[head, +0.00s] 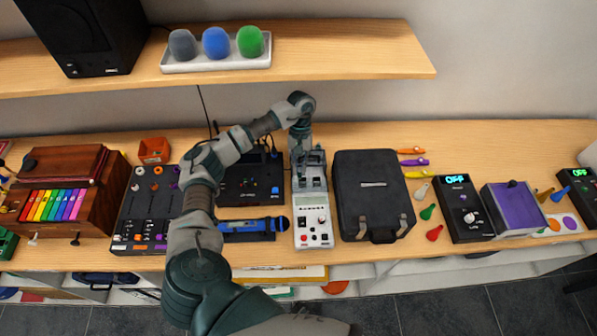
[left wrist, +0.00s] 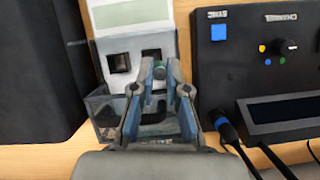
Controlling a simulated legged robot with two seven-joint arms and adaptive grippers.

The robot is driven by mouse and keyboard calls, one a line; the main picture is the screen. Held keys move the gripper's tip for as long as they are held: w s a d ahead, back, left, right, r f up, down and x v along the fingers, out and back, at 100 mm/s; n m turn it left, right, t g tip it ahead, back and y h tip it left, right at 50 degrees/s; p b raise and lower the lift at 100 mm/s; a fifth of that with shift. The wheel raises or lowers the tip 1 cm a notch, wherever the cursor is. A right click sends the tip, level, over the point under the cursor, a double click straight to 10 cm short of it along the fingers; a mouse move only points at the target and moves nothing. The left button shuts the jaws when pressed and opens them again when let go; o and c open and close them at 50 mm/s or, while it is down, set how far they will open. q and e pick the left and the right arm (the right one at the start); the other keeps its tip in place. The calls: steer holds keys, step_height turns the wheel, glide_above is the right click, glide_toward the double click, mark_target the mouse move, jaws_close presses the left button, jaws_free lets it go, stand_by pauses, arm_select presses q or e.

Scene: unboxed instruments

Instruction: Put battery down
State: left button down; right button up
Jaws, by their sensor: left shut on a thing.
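My left gripper (head: 310,168) is over the back part of a narrow grey-and-white tester-like device (head: 313,222) in the head view. In the left wrist view, its blue-grey fingers (left wrist: 160,88) are closed on a small dark thing, taken as the battery (left wrist: 159,73), of which only a bit shows between the fingertips. The device (left wrist: 130,45) has a pale green screen and dark square openings. A see-through bin (left wrist: 101,112) is at its near left side. The fingers are above or at the device; contact cannot be told. My right gripper is not in view.
A black case (head: 372,190) stands close to the right of the device. A black box with cables (head: 250,178) and a blue microphone (head: 250,226) are to the left. A shelf (head: 350,45) overhangs the back. Little bare table remains around the device.

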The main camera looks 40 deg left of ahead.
mark_target(301, 178)
arm_select(q)
steer(key=d+f, duration=0.2)
steer(key=f, duration=0.1)
steer(key=shift+s, duration=0.15)
steer(key=c, duration=1.6)
jaws_free()
steer(key=shift+d, duration=0.1)
steer(key=shift+c, duration=0.2)
steer(key=o, duration=0.4)
steer(key=shift+o, duration=0.2)
steer(key=shift+a, duration=0.55)
steer(key=shift+a+f, duration=0.1)
steer(key=shift+a, duration=0.15)
steer(key=shift+w+r, duration=0.2)
steer(key=shift+w, duration=0.05)
steer(key=v, duration=0.4)
steer(key=d+b+v, duration=0.1)
steer(key=v, duration=0.1)
steer(key=shift+w+r, duration=0.15)
steer(key=shift+r, duration=0.15)
steer(key=shift+a+r, duration=0.2)
steer(key=shift+r, duration=0.15)
steer(key=shift+a+f, duration=0.1)
steer(key=shift+a, duration=0.1)
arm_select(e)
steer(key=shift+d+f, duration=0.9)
